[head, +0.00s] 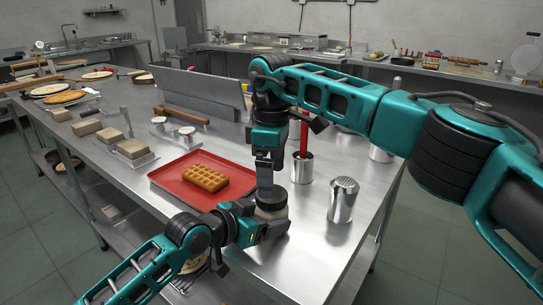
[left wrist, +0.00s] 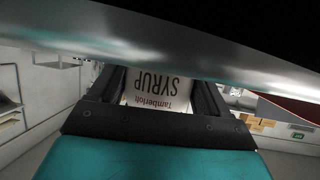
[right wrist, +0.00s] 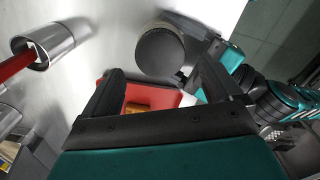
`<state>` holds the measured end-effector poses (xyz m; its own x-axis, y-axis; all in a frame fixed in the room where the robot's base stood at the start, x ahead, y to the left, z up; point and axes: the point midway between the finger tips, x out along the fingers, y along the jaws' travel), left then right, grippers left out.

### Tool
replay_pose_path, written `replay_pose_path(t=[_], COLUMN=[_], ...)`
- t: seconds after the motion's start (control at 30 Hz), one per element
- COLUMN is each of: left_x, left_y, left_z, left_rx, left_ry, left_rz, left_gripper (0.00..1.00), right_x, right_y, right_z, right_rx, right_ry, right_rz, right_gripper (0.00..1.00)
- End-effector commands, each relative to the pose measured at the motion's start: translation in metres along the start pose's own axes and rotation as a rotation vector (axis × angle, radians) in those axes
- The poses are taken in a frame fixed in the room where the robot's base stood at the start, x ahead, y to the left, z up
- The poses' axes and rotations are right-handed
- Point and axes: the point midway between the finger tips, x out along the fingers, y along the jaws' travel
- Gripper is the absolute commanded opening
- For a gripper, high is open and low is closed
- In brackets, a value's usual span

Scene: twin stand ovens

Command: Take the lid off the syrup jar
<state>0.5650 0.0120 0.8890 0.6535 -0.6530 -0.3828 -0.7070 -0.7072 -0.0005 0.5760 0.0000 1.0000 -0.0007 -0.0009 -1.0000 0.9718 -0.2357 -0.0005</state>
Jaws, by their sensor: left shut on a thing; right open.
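The syrup jar (head: 272,212) stands at the front of the steel table, right of the red tray, largely hidden by my arms in the head view. Its label (left wrist: 158,88) reads "Tamberloft SYRUP" upside down in the left wrist view. My left gripper (head: 262,228) is shut on the jar's body from the side. The dark round lid (right wrist: 160,53) is on the jar in the right wrist view. My right gripper (head: 265,178) points down over the jar, open and empty. In the right wrist view its fingers (right wrist: 162,75) are spread, with the lid just beyond them.
The red tray (head: 168,186) holds a waffle (head: 205,178). A steel canister (head: 302,168) with a red-handled tool and a steel shaker (head: 343,198) stand close on the right. Small weights, blocks and pans fill the table farther left. Bare steel lies in front of the shaker.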

Motion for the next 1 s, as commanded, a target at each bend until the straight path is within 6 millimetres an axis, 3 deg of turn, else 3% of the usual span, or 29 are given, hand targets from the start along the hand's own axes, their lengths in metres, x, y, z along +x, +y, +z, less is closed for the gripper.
replay_pose_path(t=[0.1, 0.3, 0.63, 1.0], left_x=[0.000, 0.000, 0.000, 0.000], left_y=[0.000, 0.000, 0.000, 0.000], left_z=[0.001, 0.001, 0.001, 0.001], left_rx=[0.000, 0.000, 0.000, 0.000], left_ry=[-0.001, -0.001, -0.001, -0.001], left_rz=[0.000, 0.000, 0.000, 0.000], left_gripper=[0.00, 0.00, 0.00, 0.00], right_x=[0.019, 0.038, 0.042, 0.041], right_y=[-0.001, 0.000, 0.000, 0.000], right_z=[0.000, 0.000, 0.000, 0.000], right_rx=[0.000, -0.001, -0.001, -0.002], right_ry=[-0.001, 0.000, 0.001, 0.001], right_rz=[-0.002, 0.000, 0.001, 0.001], right_gripper=[0.92, 0.92, 0.92, 0.57])
